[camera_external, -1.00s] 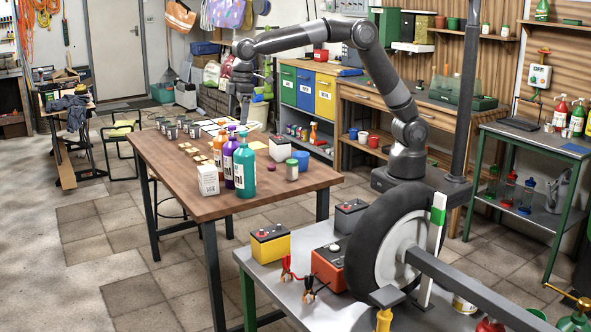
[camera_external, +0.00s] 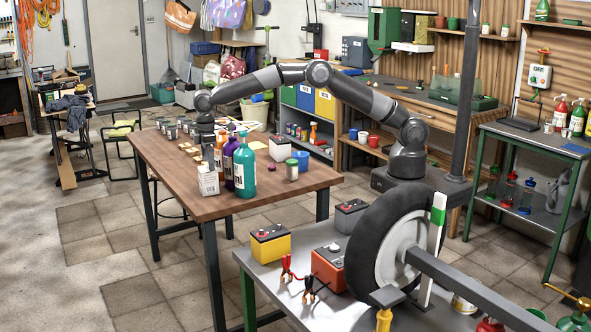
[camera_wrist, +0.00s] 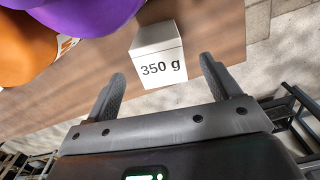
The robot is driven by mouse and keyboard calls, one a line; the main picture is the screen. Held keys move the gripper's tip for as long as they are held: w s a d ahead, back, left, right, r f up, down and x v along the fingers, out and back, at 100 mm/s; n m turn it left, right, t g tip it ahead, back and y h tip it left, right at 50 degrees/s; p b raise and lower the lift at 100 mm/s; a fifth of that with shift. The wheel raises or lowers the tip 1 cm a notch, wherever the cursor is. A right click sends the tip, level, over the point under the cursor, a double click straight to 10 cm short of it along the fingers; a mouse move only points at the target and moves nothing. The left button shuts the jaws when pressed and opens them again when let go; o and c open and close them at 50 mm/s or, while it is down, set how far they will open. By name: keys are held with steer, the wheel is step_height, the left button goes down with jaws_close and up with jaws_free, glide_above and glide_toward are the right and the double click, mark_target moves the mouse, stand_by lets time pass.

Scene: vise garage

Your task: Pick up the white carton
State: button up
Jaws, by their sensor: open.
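The white carton (camera_external: 208,182) stands upright on the wooden table (camera_external: 180,205) near its front left edge, just left of the bottles. In the wrist view the carton (camera_wrist: 158,66) shows a face marked "350 g". My gripper (camera_wrist: 162,70) is open, with one finger to each side of the carton's near face in that view; I cannot tell how far beyond the fingertips the carton is.
An orange bottle (camera_external: 219,155), a purple bottle (camera_external: 229,163) and a teal bottle (camera_external: 244,170) stand close beside the carton. A white box (camera_external: 279,149), a jar (camera_external: 292,170) and a blue cup (camera_external: 301,159) are farther right. The table's left front is bare.

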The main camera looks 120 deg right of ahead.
mark_target(207, 168)
steer(key=shift+w+d+f, duration=0.1)
steer(key=shift+f, duration=1.4)
steer(key=shift+w+f, duration=0.1)
steer(key=shift+f, duration=1.35)
steer(key=shift+c, duration=0.5)
steer(key=c, duration=1.2)
